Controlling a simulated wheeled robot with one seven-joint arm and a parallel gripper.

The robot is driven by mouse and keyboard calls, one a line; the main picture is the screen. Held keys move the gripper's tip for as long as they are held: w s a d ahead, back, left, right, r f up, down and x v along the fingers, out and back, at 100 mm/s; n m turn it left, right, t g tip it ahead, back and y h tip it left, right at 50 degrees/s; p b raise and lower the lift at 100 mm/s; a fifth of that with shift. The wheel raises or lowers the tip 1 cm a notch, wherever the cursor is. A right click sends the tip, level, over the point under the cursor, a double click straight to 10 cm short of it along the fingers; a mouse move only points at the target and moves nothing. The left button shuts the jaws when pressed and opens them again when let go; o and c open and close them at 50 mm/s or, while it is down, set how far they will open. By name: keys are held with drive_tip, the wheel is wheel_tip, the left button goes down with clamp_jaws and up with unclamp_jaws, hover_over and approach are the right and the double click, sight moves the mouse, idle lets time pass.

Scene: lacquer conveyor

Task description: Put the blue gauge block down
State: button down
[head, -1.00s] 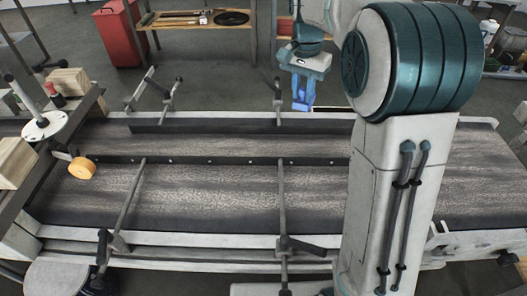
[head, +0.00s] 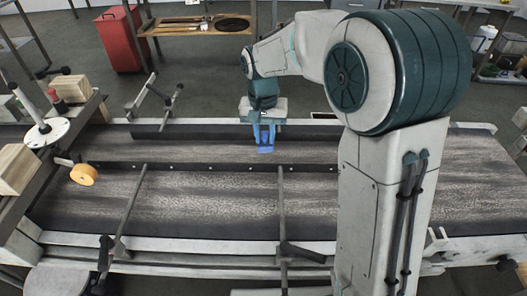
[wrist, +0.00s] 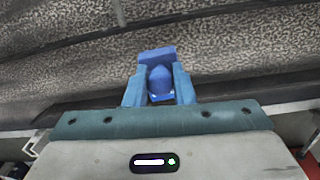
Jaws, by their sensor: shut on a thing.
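The blue gauge block (head: 265,149) is held at the tips of my gripper (head: 264,137) in the head view, over the far part of the conveyor belt (head: 210,150). In the wrist view the block (wrist: 156,55) shows between and beyond the blue fingers of my gripper (wrist: 158,86), with the patterned belt behind it. The fingers are shut on it. I cannot tell how much space lies between the block and the belt. The fingers hide part of the block.
A dark divider rail (head: 210,166) runs along the belt, with crossing rods (head: 130,212) at the near side. An orange roller (head: 84,174) stands at the belt's left end. A red bin (head: 119,40) and a workbench (head: 200,27) are behind. The belt's middle looks clear.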

sight(263, 147)
drive_tip(key=shift+s+a+f, duration=0.2)
drive_tip(key=shift+s+f, duration=0.25)
drive_tip(key=shift+s, duration=0.35)
drive_tip(key=shift+s+f, duration=0.1)
drive_tip(key=shift+f, duration=1.95)
drive_tip(key=shift+f, duration=0.1)
drive_tip(key=c, duration=1.2)
unclamp_jaws()
